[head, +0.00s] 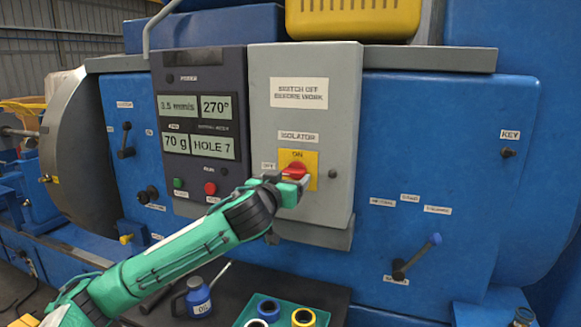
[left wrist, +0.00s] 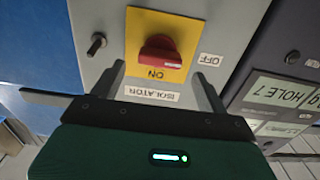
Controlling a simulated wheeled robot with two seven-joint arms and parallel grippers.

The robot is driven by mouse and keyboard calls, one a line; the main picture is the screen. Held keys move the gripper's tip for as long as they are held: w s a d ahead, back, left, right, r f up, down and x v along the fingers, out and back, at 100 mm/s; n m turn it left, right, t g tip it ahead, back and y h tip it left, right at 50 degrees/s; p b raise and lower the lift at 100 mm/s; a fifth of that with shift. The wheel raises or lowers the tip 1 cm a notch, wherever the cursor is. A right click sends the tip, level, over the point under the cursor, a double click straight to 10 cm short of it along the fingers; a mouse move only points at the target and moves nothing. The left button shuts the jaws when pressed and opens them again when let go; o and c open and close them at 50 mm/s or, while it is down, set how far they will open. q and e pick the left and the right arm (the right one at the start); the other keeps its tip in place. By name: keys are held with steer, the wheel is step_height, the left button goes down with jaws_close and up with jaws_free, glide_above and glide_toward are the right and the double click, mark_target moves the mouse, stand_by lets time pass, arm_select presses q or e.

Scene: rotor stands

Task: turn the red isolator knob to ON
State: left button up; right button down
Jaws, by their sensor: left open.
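The red isolator knob (head: 295,170) sits on a yellow plate (head: 312,183) on the grey isolator box (head: 340,120). ON is printed above the knob and an OFF label is at its left. In the left wrist view, turned over, the knob (left wrist: 160,52) shows its grip bar lying crosswise, with one end toward the OFF label (left wrist: 210,60). My left gripper (head: 288,181) is at the box front, just below the knob, partly covering the plate. Its fingers (left wrist: 159,72) are open and empty, spread to either side of the knob. Contact cannot be told.
A dark display panel (head: 203,130) with green and red buttons is left of the box. A lever (head: 415,258) sticks out at lower right. Below are a blue oil can (head: 198,298) and a green tray (head: 252,308) with rings. A small dark peg (left wrist: 97,44) is beside the plate.

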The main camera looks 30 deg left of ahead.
mark_target(292, 173)
arm_select(q)
steer(key=shift+p+x, duration=0.45)
steer(key=shift+x, duration=1.1)
arm_select(e)
steer(key=shift+a+r, duration=0.15)
steer(key=shift+r, duration=0.55)
arm_select(q)
steer(key=shift+d, duration=0.1)
arm_select(e)
steer(key=shift+a, duration=0.1)
arm_select(q)
steer(key=shift+c, duration=1.2)
steer(key=c, duration=0.7)
steer(key=shift+c, duration=0.2)
arm_select(e)
steer(key=shift+a, duration=0.15)
